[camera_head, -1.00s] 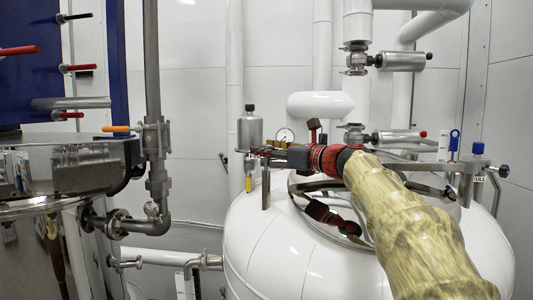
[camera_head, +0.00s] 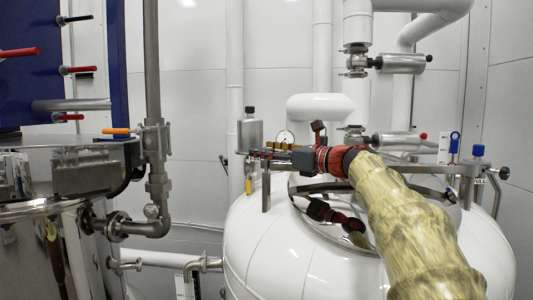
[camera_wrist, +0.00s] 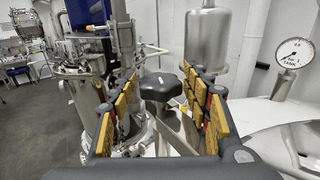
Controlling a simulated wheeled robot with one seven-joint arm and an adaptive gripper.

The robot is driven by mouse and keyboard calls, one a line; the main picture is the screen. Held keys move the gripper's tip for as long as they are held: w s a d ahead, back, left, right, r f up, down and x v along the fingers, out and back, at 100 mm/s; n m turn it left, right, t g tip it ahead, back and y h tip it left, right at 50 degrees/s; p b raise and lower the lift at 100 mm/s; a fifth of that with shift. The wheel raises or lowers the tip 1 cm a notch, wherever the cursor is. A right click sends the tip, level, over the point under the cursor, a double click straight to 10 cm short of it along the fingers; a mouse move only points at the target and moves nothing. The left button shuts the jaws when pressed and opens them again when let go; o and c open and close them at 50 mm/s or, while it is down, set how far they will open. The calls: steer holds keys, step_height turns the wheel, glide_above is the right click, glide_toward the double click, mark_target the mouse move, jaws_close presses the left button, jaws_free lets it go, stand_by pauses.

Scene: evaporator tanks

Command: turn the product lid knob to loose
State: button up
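A black lobed knob (camera_wrist: 160,86) shows in the middle of the wrist view, on a metal bracket at the tank's lid. My gripper (camera_wrist: 163,80) is open, with its yellow-padded fingers to the left and right of the knob. The knob appears between the fingertips or just beyond them, with gaps on both sides. In the head view my gripper (camera_head: 279,148) reaches left above the white tank (camera_head: 265,235), beside the shiny round lid (camera_head: 318,207). The knob cannot be made out clearly there.
A pressure gauge (camera_wrist: 293,54) stands to the right in the wrist view. A metal canister (camera_wrist: 207,38) rises behind the fingers and also shows in the head view (camera_head: 250,133). A steel vessel with pipes (camera_head: 75,170) stands at the left. White pipes run behind the tank.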

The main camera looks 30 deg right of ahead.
steer(key=shift+o, duration=1)
steer(key=v, duration=1.2)
